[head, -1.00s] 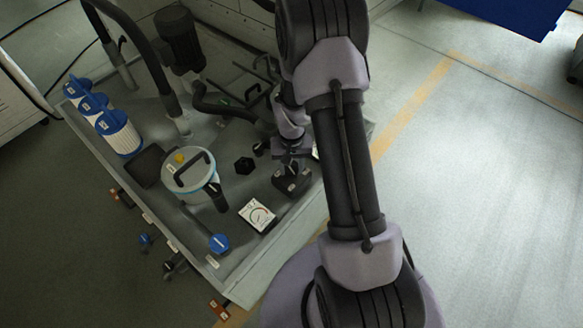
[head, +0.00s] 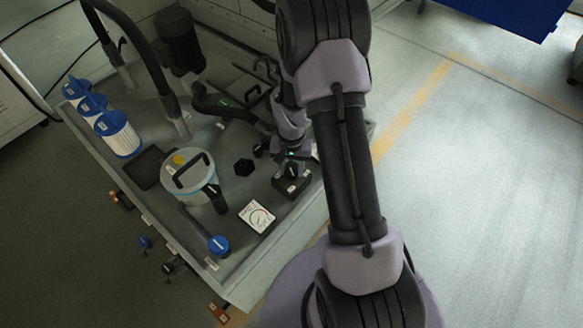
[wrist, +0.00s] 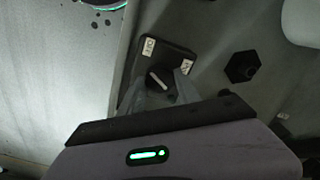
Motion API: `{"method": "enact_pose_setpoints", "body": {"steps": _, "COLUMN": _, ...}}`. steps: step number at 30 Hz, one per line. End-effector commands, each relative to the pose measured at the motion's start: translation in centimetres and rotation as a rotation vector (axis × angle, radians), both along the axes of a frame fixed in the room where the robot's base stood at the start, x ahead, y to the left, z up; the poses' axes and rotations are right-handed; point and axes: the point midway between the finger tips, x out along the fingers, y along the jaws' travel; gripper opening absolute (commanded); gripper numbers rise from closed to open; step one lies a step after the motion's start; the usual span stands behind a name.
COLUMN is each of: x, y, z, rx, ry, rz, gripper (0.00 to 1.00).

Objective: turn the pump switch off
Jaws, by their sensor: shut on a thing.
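The pump switch, a black box with a rotary knob, shows in the wrist view (wrist: 180,48) and at the front right of the bench in the head view (head: 291,187). Its knob (wrist: 158,80) has a white pointer line slanting from upper left to lower right. Two white labels sit on the box, one upper left (wrist: 148,46) and one to the right (wrist: 187,65); their lettering is hard to read. My gripper (wrist: 161,86) is shut on the knob, a finger on either side. In the head view, my arm partly hides the gripper.
A lidded canister (head: 195,182), a blue-handled valve (head: 219,245) and blue-capped filters (head: 119,134) are farther left. Open floor lies right.

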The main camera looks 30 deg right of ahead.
Motion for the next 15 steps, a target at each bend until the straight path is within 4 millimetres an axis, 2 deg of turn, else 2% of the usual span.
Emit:
{"method": "enact_pose_setpoints", "body": {"steps": 1, "x": 0.07, "y": -0.03, "z": 0.05, "rx": 0.000, "ry": -0.001, "rz": -0.001, "gripper": 0.45}}
{"method": "enact_pose_setpoints", "body": {"steps": 3, "x": 0.06, "y": -0.02, "z": 0.05, "rx": 0.000, "ry": -0.001, "rz": -0.001, "gripper": 0.59}}
{"method": "enact_pose_setpoints", "body": {"steps": 4, "x": 0.06, "y": -0.02, "z": 0.05, "rx": 0.000, "ry": -0.001, "rz": -0.001, "gripper": 0.61}}
{"method": "enact_pose_setpoints", "body": {"steps": 12, "x": 0.02, "y": 0.00, "z": 0.06, "rx": 0.000, "ry": 0.000, "rz": 0.000, "gripper": 0.61}}
{"method": "enact_pose_setpoints", "body": {"steps": 15, "x": 0.06, "y": -0.02, "z": 0.95, "rx": 0.000, "ry": -0.002, "rz": 0.000, "gripper": 0.61}}
